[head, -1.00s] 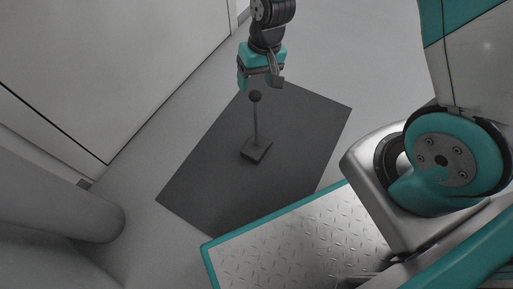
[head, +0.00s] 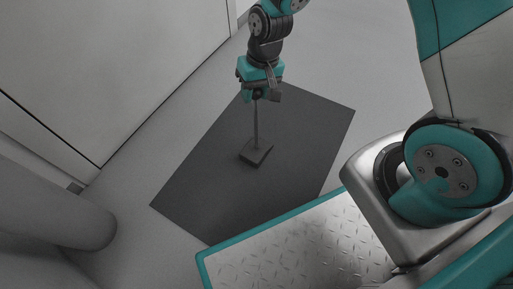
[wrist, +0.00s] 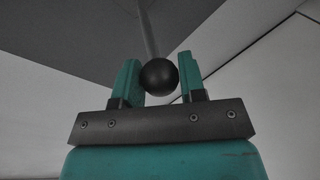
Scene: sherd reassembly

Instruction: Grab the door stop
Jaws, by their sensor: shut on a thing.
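The door stop (head: 256,152) stands upright on a dark mat, with a flat square base and a thin rod rising to a round knob. My gripper (head: 260,95) is at the top of the rod, its fingers shut on the knob. In the wrist view the black ball knob (wrist: 159,77) sits between the two teal fingers of my gripper (wrist: 157,80), and the rod runs away behind it. In the head view the knob is mostly hidden by the fingers.
The dark mat (head: 200,190) lies on the grey floor. A pale wall or door panel (head: 100,70) stands to the left, and a thick grey rounded post (head: 60,215) is at lower left. My base's tread-plate deck is at lower right. Floor beyond the mat is clear.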

